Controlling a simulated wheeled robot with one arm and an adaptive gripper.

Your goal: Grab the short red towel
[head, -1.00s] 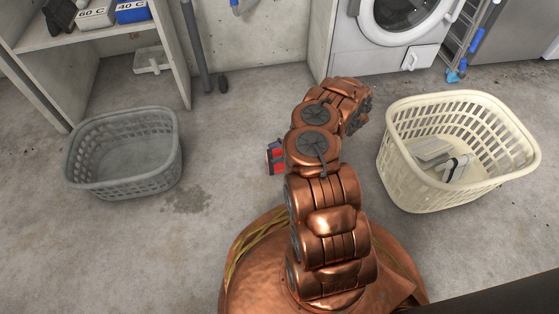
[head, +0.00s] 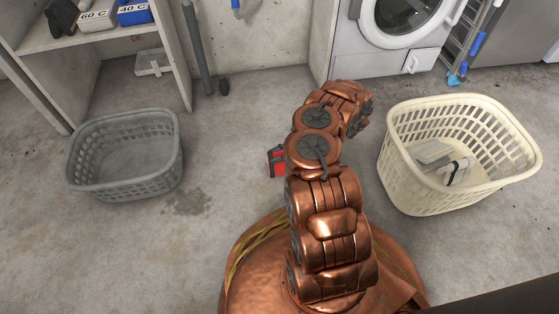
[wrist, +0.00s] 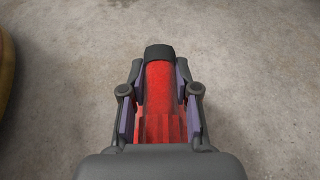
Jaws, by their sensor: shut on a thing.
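The short red towel (wrist: 158,92) is a rolled red bundle with a dark band around its far end, seen in the wrist view. My gripper (wrist: 159,95) is shut on it, with one finger against each side. In the head view only a small part of the red towel (head: 277,160) shows, left of my arm and partly hidden by it. The rest of my gripper is hidden behind my arm there.
An empty grey basket (head: 125,188) stands on the floor at left. A cream basket (head: 440,200) at right holds several grey and white folded items. A washing machine (head: 378,60) stands at the back, and a shelf (head: 90,42) at upper left. Concrete floor between the baskets is clear.

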